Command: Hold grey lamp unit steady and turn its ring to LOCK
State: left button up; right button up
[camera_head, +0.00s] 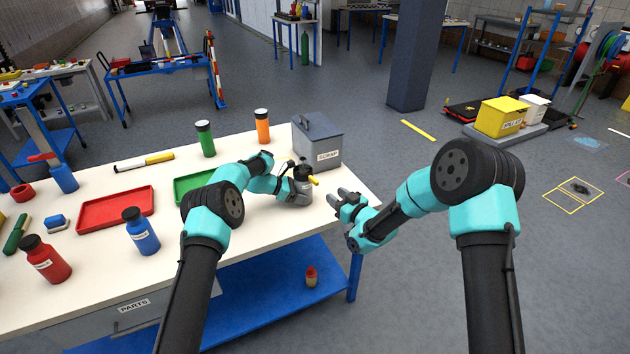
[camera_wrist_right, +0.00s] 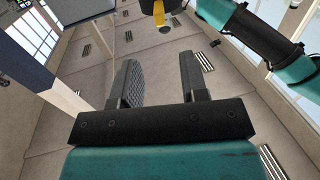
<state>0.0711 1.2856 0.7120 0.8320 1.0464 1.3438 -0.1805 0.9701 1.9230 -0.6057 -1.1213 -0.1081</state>
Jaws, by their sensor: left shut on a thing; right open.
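The grey lamp unit (camera_head: 297,197) stands upright on the white table near its right end, with a dark upper part and a yellow handle (camera_head: 314,181) sticking out to the right. My left gripper (camera_head: 289,191) is shut on the lamp unit from its left side and hides part of it. My right gripper (camera_head: 347,201) is open and empty, to the right of the lamp unit and apart from it. Its open fingers show in the right wrist view (camera_wrist_right: 160,75), where the yellow handle (camera_wrist_right: 160,19) appears at the top edge. LOCK marks are too small to read.
A grey scrap box (camera_head: 318,140) stands just behind the lamp unit. A green tray (camera_head: 194,184), a red tray (camera_head: 115,209) and several bottles stand to the left.

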aim_at(318, 182)
jog(key=x, duration=1.1)
jog(key=shift+w+a, duration=0.1)
jog(key=shift+w, duration=0.05)
grip_shut()
